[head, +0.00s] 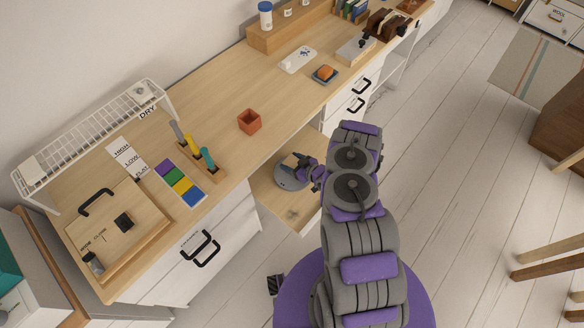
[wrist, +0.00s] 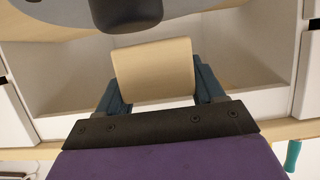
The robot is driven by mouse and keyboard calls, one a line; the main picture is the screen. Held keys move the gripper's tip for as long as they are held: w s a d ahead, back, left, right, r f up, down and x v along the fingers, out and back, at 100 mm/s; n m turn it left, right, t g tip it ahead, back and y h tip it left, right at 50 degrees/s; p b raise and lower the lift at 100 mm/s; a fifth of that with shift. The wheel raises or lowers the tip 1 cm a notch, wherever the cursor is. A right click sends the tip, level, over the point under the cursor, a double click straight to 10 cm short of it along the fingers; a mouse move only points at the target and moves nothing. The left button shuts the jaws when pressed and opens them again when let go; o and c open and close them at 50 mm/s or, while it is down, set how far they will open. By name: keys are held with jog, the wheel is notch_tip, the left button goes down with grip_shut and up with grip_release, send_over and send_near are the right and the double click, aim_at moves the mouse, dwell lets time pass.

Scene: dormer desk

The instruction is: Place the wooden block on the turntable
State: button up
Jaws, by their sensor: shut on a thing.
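My gripper (wrist: 160,88) is shut on the wooden block (wrist: 153,68), a pale tan piece between its two blue-grey fingers. In the head view my gripper (head: 314,174) is small, beside a grey round piece (head: 287,180) that looks like the turntable, on a lower wooden surface in the desk's knee space. In the wrist view a grey disc edge (wrist: 65,12) with a dark cylinder (wrist: 126,14) lies just beyond the block. I cannot tell whether the block touches it.
The desk top (head: 225,88) is above this surface, with drawers (head: 213,240) on the left and more on the right. An orange pot (head: 249,121), a tool holder (head: 205,164) and colored tiles (head: 180,183) stand on it. Bare wood (head: 292,214) is free in front of the grey piece.

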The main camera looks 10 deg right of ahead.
aim_at(292, 167)
notch_tip(292, 167, down, 3)
jog(key=shift+s+f+b, duration=0.1)
jog(key=shift+s+b, duration=0.05)
jog(key=shift+b, duration=0.35)
jog(key=o, duration=1.1)
jog(key=shift+c, duration=0.2)
